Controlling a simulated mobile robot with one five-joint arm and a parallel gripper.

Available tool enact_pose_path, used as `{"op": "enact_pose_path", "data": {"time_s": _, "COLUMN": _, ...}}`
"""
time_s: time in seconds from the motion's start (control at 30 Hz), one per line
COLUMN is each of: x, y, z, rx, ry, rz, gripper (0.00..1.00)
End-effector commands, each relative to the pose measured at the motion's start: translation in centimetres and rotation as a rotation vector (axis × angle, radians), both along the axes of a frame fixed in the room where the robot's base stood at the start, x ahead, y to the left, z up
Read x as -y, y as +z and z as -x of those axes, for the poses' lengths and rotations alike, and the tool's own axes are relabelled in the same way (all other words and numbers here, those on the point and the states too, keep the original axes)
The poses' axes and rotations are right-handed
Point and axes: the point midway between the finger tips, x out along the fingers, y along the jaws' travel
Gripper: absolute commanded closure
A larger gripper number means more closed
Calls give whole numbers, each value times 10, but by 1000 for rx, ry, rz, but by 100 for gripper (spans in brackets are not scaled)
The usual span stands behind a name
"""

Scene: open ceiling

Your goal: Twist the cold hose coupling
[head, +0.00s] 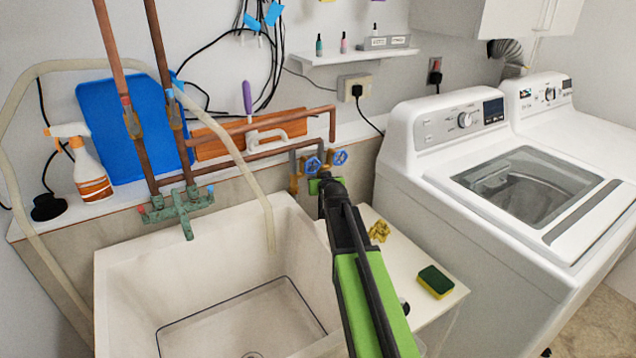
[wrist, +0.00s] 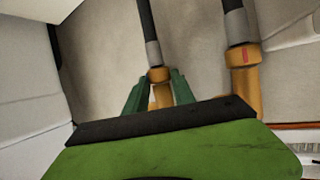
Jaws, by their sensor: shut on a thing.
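The cold hose coupling (wrist: 162,97) shows in the wrist view as a brass fitting on a dark hose with a grey sleeve. My gripper (wrist: 160,88) has its two green fingers on either side of it and is shut on it. A second brass coupling (wrist: 243,72), with a red mark, stands to the right, outside the fingers. In the head view my gripper (head: 324,184) reaches to the wall just below two blue valve handles, the left one (head: 313,164) and the right one (head: 341,157). There my gripper hides the held coupling.
A white utility sink (head: 130,285) with a green faucet (head: 178,205) is at left. A washing machine (head: 400,205) stands close on the right. A yellow-green sponge (head: 435,281) and a crumpled yellow thing (head: 379,231) lie on the white counter (head: 410,260) beside my arm.

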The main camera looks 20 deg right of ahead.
Motion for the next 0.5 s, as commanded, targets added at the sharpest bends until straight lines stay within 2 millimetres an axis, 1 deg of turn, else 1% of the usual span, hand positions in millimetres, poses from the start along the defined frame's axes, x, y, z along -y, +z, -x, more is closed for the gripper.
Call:
{"op": "enact_pose_path", "data": {"time_s": 0.27, "x": 0, "y": -2, "z": 1, "rx": -7, "ry": 0, "rz": -1, "gripper": 100}}
{"op": "enact_pose_path", "data": {"time_s": 0.3, "x": 0, "y": -2, "z": 1, "rx": -7, "ry": 0, "rz": -1, "gripper": 67}}
{"op": "enact_pose_path", "data": {"time_s": 0.43, "x": 0, "y": -1, "z": 1, "rx": -5, "ry": 0, "rz": -1, "gripper": 50}}
{"op": "enact_pose_path", "data": {"time_s": 0.47, "x": 0, "y": -1, "z": 1, "rx": -4, "ry": 0, "rz": -1, "gripper": 47}}
{"op": "enact_pose_path", "data": {"time_s": 0.5, "x": 0, "y": -1, "z": 1, "rx": -4, "ry": 0, "rz": -1, "gripper": 47}}
